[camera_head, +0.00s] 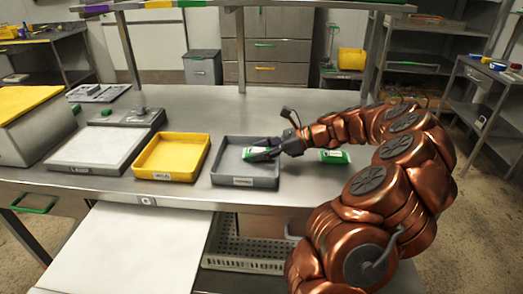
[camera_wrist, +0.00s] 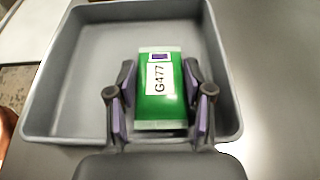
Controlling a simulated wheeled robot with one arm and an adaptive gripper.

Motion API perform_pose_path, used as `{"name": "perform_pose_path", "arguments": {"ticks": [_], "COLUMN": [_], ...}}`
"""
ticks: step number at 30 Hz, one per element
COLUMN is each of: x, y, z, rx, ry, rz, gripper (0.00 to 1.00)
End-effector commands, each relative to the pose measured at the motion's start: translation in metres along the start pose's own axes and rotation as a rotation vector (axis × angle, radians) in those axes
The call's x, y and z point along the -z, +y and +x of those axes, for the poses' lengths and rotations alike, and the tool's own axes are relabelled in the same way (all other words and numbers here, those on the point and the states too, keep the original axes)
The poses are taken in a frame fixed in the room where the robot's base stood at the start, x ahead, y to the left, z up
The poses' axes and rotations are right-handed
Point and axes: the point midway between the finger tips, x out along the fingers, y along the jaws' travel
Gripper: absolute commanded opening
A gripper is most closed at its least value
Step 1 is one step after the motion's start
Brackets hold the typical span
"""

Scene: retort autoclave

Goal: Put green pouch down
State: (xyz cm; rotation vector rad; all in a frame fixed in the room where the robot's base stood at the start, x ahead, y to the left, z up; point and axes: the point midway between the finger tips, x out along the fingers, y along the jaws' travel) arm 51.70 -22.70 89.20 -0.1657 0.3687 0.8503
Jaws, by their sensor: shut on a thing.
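A green pouch with a white label (camera_wrist: 161,107) reading G477 is between the fingers of my gripper (camera_wrist: 160,100) in the wrist view. The fingers press on its two sides. In the head view my gripper (camera_head: 270,152) holds this pouch (camera_head: 256,154) over the grey tray (camera_head: 245,181), within its walls. The same grey tray (camera_wrist: 75,90) surrounds the pouch in the wrist view. I cannot tell whether the pouch touches the tray floor. A second green pouch (camera_head: 334,157) lies on the table to the right of the grey tray.
A yellow tray (camera_head: 171,176) stands just left of the grey tray. A scale with a pale plate (camera_head: 85,148) is farther left, beside a bin with a yellow lid (camera_head: 25,108). A perforated crate (camera_head: 244,267) is below the table. The table behind the trays is mostly clear.

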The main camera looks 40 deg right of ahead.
Motion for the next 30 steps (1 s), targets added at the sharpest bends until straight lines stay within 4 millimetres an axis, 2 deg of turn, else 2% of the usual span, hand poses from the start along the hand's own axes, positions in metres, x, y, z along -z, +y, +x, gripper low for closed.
{"name": "perform_pose_path", "arguments": {"ticks": [8, 23, 24, 30], "x": [0.001, 0.016, 0.016, 0.018], "y": [0.0, 0.0, 0.0, 0.001], "z": [0.0, 0.006, 0.006, 0.008], "rx": [0.002, -0.002, -0.002, -0.004], "ry": [0.001, 0.008, 0.008, 0.009], "rz": [0.0, 0.001, 0.002, 0.004], "gripper": [0.11, 0.11, 0.53, 0.74]}}
